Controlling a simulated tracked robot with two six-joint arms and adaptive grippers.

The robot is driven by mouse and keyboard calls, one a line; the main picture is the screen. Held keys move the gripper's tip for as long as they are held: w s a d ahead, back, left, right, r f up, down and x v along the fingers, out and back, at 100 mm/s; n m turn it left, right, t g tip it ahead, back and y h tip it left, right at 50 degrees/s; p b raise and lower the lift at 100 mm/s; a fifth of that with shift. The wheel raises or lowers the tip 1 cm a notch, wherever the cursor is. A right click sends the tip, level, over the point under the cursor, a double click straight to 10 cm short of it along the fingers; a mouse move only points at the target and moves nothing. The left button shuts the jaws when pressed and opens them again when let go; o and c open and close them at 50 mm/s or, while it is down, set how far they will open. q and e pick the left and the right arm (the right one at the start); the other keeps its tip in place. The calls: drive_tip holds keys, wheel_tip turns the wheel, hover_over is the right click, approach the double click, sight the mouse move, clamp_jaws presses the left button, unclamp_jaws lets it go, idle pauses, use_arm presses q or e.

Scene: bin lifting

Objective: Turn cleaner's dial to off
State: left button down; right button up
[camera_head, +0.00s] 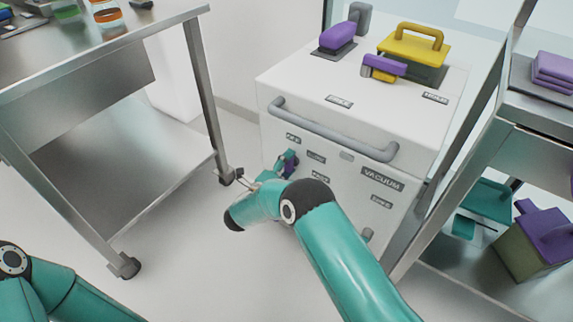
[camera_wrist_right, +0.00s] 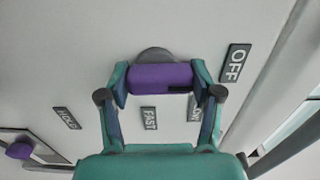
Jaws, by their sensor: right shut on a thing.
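The cleaner (camera_head: 330,105) is a white box labelled VACUUM, with a grey bar handle across its front. Its dial is purple and sits on the front face, mostly covered by my gripper in the head view. In the right wrist view the dial (camera_wrist_right: 160,77) is a purple block on a grey round base. My right gripper (camera_wrist_right: 161,84) is shut on the dial, one finger at each end. It also shows in the head view (camera_head: 286,165). The OFF label (camera_wrist_right: 235,63) is right of the dial; FAST (camera_wrist_right: 149,118) is below it. My left gripper is out of view.
A steel table (camera_head: 75,100) stands at the left and a steel shelf unit (camera_head: 545,115) at the right. A yellow-handled part (camera_head: 414,45) and purple-handled parts (camera_head: 338,37) are on the cleaner's top. The floor between table and cleaner is clear.

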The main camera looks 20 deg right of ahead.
drive_tip(key=shift+w, duration=0.1)
drive_tip(key=o, duration=1.1)
drive_tip(key=shift+f, duration=0.1)
drive_tip(key=shift+o, duration=0.2)
drive_tip(key=shift+a, duration=0.1)
drive_tip(key=v, duration=1.2)
